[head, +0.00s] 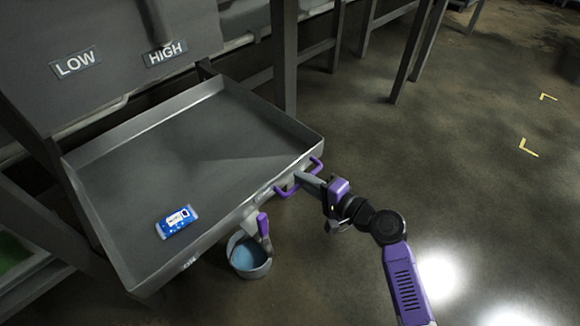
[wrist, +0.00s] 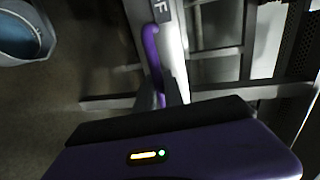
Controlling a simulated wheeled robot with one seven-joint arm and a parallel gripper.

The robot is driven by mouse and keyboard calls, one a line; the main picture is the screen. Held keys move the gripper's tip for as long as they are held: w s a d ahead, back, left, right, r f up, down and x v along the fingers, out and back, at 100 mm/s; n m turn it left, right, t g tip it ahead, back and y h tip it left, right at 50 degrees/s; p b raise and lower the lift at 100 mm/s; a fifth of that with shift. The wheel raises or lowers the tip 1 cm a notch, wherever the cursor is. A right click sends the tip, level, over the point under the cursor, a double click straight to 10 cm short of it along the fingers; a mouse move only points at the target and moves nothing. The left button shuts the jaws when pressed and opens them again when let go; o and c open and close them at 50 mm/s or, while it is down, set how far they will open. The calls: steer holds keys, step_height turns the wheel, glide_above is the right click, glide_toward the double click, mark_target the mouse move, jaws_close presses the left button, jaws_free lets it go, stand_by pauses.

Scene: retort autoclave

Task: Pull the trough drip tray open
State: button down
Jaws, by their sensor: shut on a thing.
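The trough drip tray (head: 250,119) is a wide, shallow grey metal tray pulled well out from under the grey housing. Its front wall carries a purple handle (head: 312,168). My gripper (head: 303,181) is at this handle and shut on it. In the wrist view the purple handle (wrist: 150,45) runs down between my gripper's fingers (wrist: 170,93), whose tips are dark and partly hidden. A blue and white packet (head: 177,221) lies on the tray floor near its front left.
A grey bucket (head: 250,262) with blue contents and a purple-handled tool stands below the tray front; the bucket also shows in the wrist view (wrist: 45,38). Grey legs (head: 284,60) stand behind. The floor at right is clear.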

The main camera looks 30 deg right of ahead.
steer(key=shift+f+v, duration=0.2)
steer(key=shift+v, duration=0.8)
steer(key=c, duration=1.5)
jaws_free()
steer(key=shift+o, duration=0.2)
steer(key=p+v, duration=0.2)
steer(key=v, duration=0.5)
steer(key=shift+s, duration=0.35)
steer(key=shift+d, duration=0.25)
